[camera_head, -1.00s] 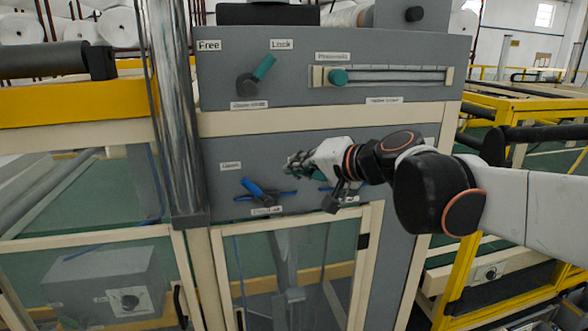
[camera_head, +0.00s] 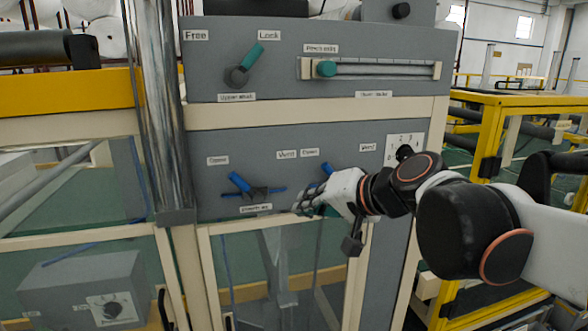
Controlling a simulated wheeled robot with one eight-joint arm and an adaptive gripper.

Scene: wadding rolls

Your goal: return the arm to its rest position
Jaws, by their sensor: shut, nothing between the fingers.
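My gripper (camera_head: 304,204) is shut and empty. It is in front of the lower grey panel (camera_head: 215,150), near that panel's bottom edge, and points left. My white and black arm (camera_head: 410,190) reaches in from the right side of the picture. The fingertips are small and partly turned away in this view. I cannot tell whether they touch the panel.
A blue-handled lever (camera_head: 241,184) is just left of my gripper; another blue handle (camera_head: 327,168) is just above it. A teal lever (camera_head: 245,63) and a teal slider knob (camera_head: 327,68) are on the upper panel. A metal column (camera_head: 157,110) stands at left.

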